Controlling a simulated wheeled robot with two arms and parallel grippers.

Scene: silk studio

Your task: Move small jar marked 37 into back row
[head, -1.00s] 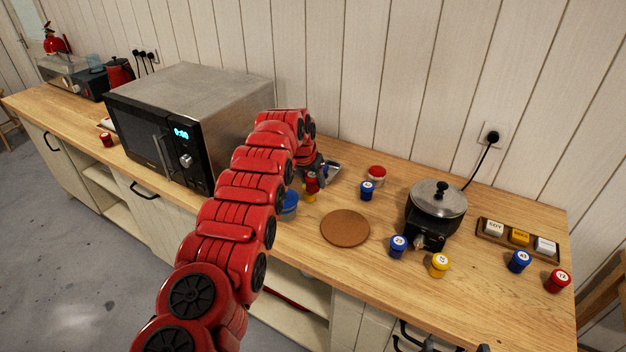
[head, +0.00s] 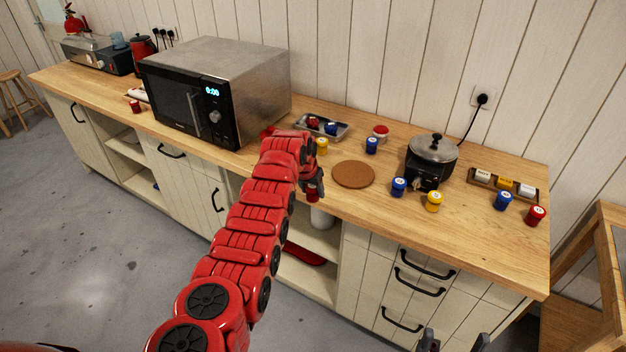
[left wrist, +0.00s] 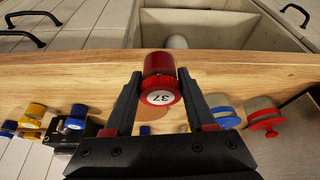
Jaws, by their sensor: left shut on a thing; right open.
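My left gripper (head: 314,184) is shut on a small red jar (head: 312,196), held near the counter's front edge. In the left wrist view the red jar (left wrist: 160,78) sits between the fingers, and its white label reads 37, upside down. A metal tray (head: 345,130) at the back holds a red and a blue jar. Behind the arm stands a yellow jar (head: 321,147); a blue jar (head: 372,145) and a red-lidded jar (head: 381,132) stand to its right. My right gripper (head: 453,342) is open and empty at the bottom edge, partly cut off.
A round brown mat (head: 353,175) lies bare. A cooker with a pot (head: 432,150) stands right of it, with a blue jar (head: 398,187) and yellow jar (head: 434,201) in front. The microwave (head: 215,90) is left. A labelled block rack (head: 503,184) is far right.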

